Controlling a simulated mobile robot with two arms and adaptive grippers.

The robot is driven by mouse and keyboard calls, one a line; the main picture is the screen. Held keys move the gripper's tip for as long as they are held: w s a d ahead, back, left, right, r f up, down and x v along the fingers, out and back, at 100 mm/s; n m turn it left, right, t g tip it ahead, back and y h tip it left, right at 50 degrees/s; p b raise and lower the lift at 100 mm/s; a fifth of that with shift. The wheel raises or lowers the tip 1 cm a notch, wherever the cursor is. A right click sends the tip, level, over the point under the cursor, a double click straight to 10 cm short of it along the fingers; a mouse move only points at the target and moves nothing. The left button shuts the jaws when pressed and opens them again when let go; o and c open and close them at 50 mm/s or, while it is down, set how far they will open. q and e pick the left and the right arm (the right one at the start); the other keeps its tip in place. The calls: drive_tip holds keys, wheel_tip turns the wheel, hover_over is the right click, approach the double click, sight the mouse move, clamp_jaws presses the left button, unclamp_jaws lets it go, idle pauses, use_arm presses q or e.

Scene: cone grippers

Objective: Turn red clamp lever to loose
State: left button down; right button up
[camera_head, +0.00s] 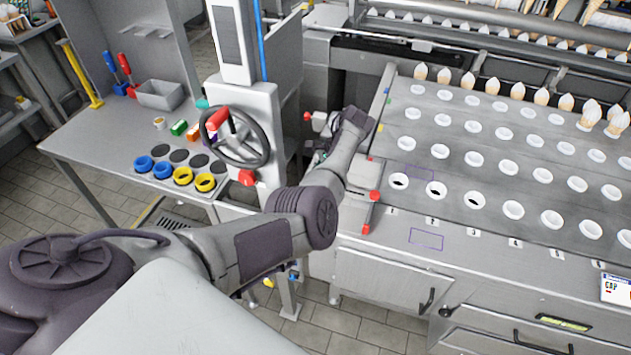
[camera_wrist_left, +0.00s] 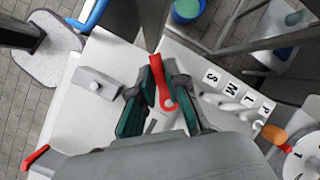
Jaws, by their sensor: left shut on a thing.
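The red clamp lever (camera_wrist_left: 157,68) shows in the left wrist view, with its round pivot end near a pale bolt and its arm pointing up the picture. My left gripper (camera_wrist_left: 156,88) has its dark, green-padded fingers on either side of the lever and is shut on it. In the head view my left gripper (camera_head: 321,152) is mostly hidden behind my wrist, beside the machine's left edge, and the lever cannot be made out there. My right gripper is in neither view.
In the wrist view, a grey block (camera_wrist_left: 96,84), another red handle (camera_wrist_left: 37,157), an orange knob (camera_wrist_left: 275,133) and a lettered scale (camera_wrist_left: 231,88) surround the lever. In the head view, a handwheel (camera_head: 262,145) stands left of my wrist and a cup plate (camera_head: 420,165) lies right.

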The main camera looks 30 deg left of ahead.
use_arm(q)
drive_tip(key=n+b, duration=0.1)
drive_tip(key=n, duration=0.1)
drive_tip(key=d+n+g+h+b, duration=0.1)
drive_tip(key=n+b, duration=0.1)
drive_tip(key=shift+s+f+b, duration=0.1)
drive_tip(key=shift+f+b, duration=0.1)
drive_tip(key=shift+b, duration=0.1)
drive_tip(key=shift+d+r+n+g+h+b, duration=0.1)
drive_tip(key=shift+d+n+g+h+b, duration=0.2)
drive_tip(key=shift+n+b, duration=0.45)
drive_tip(key=shift+d+r+n+g+h+b, duration=0.15)
drive_tip(key=shift+n+h+b, duration=0.3)
drive_tip(key=shift+n, duration=0.5)
drive_tip(key=shift+a, duration=0.1)
drive_tip(key=c, duration=1.2)
unclamp_jaws()
wheel_tip(320, 180, up, 10)
drive_tip(key=shift+f, duration=0.1)
